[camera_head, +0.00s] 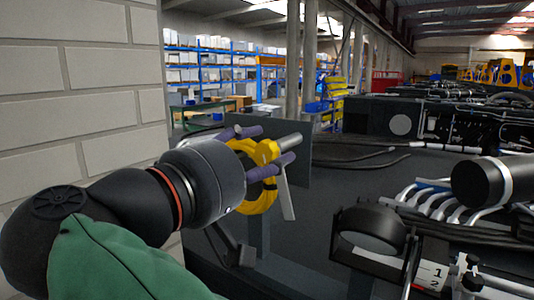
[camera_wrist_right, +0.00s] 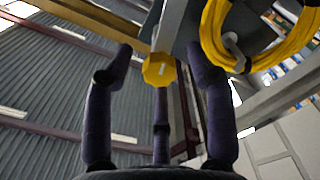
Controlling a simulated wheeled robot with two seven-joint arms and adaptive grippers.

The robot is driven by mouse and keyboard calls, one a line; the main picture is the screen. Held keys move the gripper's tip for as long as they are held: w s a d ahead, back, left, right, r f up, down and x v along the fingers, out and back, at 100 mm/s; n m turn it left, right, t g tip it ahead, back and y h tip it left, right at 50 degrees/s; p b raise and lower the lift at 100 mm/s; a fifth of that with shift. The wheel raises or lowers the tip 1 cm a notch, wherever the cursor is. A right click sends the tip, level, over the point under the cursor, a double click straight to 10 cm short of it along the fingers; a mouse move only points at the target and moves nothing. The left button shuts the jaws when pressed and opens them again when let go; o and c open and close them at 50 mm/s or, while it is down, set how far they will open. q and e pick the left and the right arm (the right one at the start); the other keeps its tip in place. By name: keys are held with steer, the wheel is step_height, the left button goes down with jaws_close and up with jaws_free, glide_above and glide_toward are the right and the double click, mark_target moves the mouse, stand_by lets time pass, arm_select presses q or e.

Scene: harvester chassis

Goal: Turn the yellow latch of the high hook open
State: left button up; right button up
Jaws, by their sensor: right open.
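The yellow latch (camera_head: 265,153) is a small faceted knob in front of a dark upright panel, with a grey bar hanging below it. In the right wrist view the latch (camera_wrist_right: 158,70) sits between the spread fingertips, near the middle of the picture. My right gripper (camera_head: 276,146) is open, its purple fingers around the latch; I cannot tell whether any finger touches it. The gripper also shows in the wrist view (camera_wrist_right: 160,58). A yellow coil (camera_head: 258,200) hangs just behind and below the latch, partly hidden by my wrist. My left gripper is not in view.
A white brick wall (camera_head: 100,65) stands close on the left. The dark chassis (camera_head: 330,185) fills the right, with black hoses, pale pipes (camera_head: 440,195) and a dark cylinder (camera_head: 490,182). Shelves (camera_head: 215,60) stand far behind.

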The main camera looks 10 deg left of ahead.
steer(key=v, duration=1)
steer(key=shift+a, duration=0.1)
